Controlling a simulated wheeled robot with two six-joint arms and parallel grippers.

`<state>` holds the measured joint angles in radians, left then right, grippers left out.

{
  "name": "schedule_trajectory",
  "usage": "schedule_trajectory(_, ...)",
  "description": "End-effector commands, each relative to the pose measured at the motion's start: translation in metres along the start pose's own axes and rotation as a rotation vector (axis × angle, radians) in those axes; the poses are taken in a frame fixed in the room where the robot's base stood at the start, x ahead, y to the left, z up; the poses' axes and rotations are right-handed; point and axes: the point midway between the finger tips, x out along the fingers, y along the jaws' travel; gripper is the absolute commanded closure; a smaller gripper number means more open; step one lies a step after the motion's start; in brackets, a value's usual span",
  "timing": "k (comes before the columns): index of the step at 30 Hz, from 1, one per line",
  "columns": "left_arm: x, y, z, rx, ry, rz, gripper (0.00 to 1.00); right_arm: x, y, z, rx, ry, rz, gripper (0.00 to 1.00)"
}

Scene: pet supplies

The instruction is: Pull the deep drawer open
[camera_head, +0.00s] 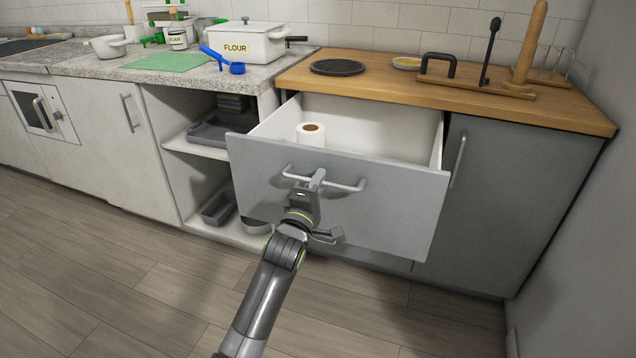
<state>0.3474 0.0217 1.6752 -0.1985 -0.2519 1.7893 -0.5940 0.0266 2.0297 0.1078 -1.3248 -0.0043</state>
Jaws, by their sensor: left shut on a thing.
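The deep drawer (400,205) has a grey front and stands pulled well out from the cabinet under the wooden counter. Its white inside shows, with a paper roll (311,134) standing in it near the front left. The drawer's bar handle (345,186) runs across the upper part of the front. My left gripper (317,182) is shut on the middle of this handle, its arm coming up from the bottom of the picture. The fingertips are partly hidden against the bar. My right gripper is not in view.
A grey cabinet door (510,190) is right of the drawer, beside a wall. Open shelves (195,147) with grey trays are to the left. The counter above holds a flour box (240,45), a green board (166,61) and a black trivet (338,67). The floor in front is clear.

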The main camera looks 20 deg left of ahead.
Motion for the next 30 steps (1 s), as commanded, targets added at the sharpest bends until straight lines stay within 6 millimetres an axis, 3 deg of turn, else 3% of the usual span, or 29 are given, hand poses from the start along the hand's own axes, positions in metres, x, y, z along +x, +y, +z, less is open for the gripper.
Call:
schedule_trajectory(9, 0.000, 0.000, 0.000, 0.000, 0.000, 0.000, 1.00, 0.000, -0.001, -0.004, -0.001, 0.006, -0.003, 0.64)
schedule_trajectory(10, 0.000, 0.000, 0.000, 0.000, 0.000, 0.000, 0.85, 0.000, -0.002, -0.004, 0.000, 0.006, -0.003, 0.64)
schedule_trajectory(14, 0.000, 0.000, 0.000, 0.000, 0.000, 0.000, 0.70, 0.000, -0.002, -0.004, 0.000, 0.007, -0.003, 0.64)
schedule_trajectory(23, -0.002, 0.000, 0.000, 0.000, 0.000, 0.001, 0.70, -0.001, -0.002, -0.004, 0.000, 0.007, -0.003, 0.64)
schedule_trajectory(30, -0.029, 0.001, 0.000, -0.003, 0.001, -0.001, 0.70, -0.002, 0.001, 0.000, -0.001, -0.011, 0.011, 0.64)
